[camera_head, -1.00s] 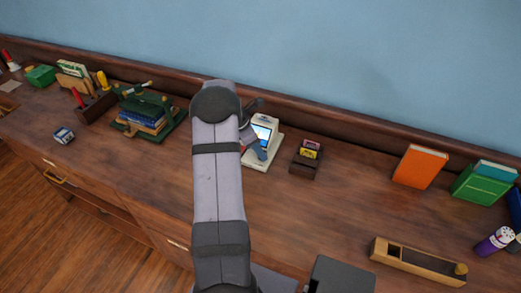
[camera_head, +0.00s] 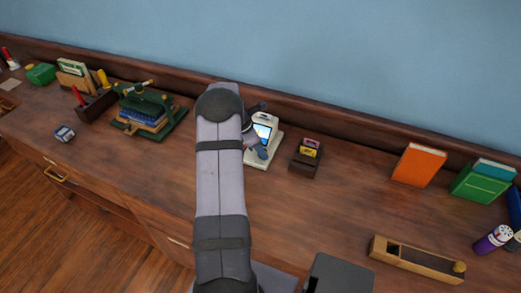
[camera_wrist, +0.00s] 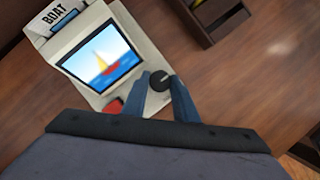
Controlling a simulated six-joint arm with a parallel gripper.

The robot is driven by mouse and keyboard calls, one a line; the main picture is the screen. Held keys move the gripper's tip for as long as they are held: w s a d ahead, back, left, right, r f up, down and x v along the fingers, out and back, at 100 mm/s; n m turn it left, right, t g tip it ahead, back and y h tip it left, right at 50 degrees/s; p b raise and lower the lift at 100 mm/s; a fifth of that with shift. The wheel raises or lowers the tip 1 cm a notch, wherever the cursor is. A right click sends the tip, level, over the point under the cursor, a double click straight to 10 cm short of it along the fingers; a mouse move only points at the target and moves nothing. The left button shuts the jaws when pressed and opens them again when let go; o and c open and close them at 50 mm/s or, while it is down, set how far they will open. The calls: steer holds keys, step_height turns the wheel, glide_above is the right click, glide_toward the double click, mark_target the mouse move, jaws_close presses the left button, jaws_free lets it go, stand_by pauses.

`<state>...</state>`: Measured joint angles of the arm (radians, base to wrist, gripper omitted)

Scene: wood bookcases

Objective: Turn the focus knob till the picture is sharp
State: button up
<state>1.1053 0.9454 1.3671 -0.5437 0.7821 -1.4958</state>
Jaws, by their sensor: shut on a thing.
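A cream viewer (camera_head: 265,160) stands on the wooden desk, half hidden behind my arm in the head view. In the wrist view the viewer (camera_wrist: 85,25) has a "BOAT" label on top and a screen (camera_wrist: 101,57) with a yellow sail, red hull and blue water. The picture's edges look soft at this small size. The dark round focus knob (camera_wrist: 160,83) sits at the screen's lower right. My gripper (camera_wrist: 160,90) has its blue fingers on either side of the knob, shut on it. A red part (camera_wrist: 113,106) shows beside the left finger.
A dark wooden box (camera_head: 303,165) with small cartridges stands close to the viewer's right. A green press (camera_head: 150,115) stands to the left. An orange book (camera_head: 419,166) and a long wooden block (camera_head: 410,262) are farther right. The desk between is clear.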

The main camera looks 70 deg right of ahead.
steer(key=shift+m, duration=0.3)
steer(key=m+g+y, duration=0.1)
steer(key=m, duration=0.2)
steer(key=shift+w+d+b, duration=0.15)
steer(key=shift+b, duration=0.25)
steer(key=shift+d+m+y+b, duration=0.1)
steer(key=shift+m+y+b, duration=0.3)
steer(key=shift+m, duration=0.9)
steer(key=o, duration=1.1)
steer(key=shift+c, duration=0.2)
